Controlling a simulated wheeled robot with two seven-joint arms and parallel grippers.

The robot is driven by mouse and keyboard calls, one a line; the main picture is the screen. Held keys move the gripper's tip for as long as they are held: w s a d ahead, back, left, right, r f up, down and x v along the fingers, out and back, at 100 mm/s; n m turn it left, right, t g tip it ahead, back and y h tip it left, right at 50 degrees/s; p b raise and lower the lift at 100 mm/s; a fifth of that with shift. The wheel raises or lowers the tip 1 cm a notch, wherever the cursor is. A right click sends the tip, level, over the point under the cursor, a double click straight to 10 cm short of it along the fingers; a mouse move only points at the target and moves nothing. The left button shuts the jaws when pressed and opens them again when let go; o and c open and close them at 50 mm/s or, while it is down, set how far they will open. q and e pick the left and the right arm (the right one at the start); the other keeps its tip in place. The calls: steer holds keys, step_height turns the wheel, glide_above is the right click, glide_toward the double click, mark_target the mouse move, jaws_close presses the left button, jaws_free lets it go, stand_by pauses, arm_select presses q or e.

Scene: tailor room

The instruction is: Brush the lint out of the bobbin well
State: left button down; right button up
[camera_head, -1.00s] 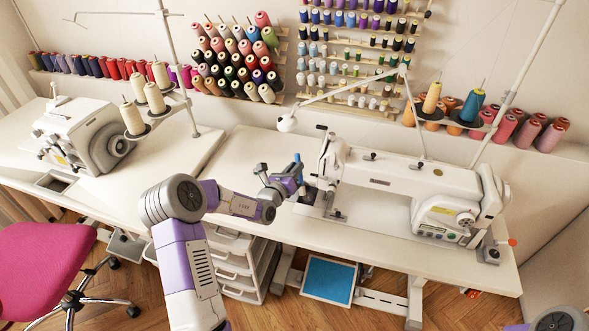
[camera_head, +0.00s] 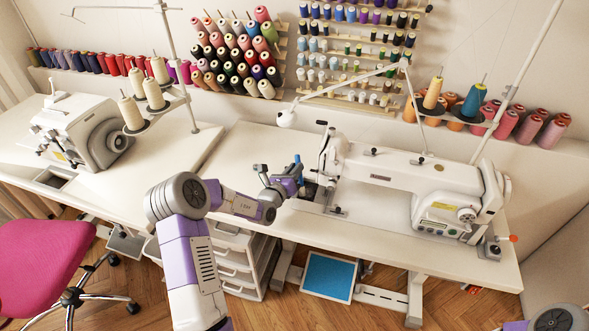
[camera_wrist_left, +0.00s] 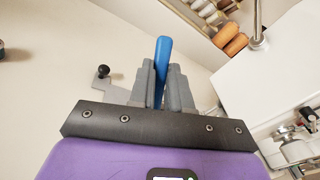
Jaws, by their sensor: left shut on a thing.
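The white sewing machine (camera_head: 400,178) stands on the right table, its needle end to the left. My left gripper (camera_head: 290,184) is just left of that end, above the tabletop. It is shut on a blue-handled tool, probably the brush (camera_head: 298,165); the blue handle (camera_wrist_left: 162,68) sticks up between the grey fingers (camera_wrist_left: 160,88) in the left wrist view. The brush's lower end is hidden. The bobbin well and any lint cannot be made out; a small dark patch (camera_head: 309,189) lies beside the gripper at the machine's bed. My right gripper is out of view.
A grey plate with a black knob (camera_wrist_left: 103,72) lies close to the fingers. A lamp arm (camera_head: 345,85) reaches over the machine. A serger (camera_head: 85,135) stands on the left table. White drawers (camera_head: 240,262) and a pink chair (camera_head: 45,262) are below. The tabletop left of my gripper is clear.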

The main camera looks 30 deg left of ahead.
arm_select(q)
steer(key=shift+f, duration=0.15)
stand_by(0.3)
steer(key=shift+w+a+f, duration=0.1)
steer(key=shift+w+a, duration=0.1)
steer(key=shift+w, duration=0.45)
steer(key=shift+w+a+f, duration=0.1)
steer(key=shift+w+a, duration=0.05)
steer(key=shift+w, duration=0.5)
steer(key=shift+w+a+f, duration=0.1)
steer(key=shift+w+a, duration=0.1)
steer(key=shift+w, duration=0.45)
steer(key=shift+s, duration=0.15)
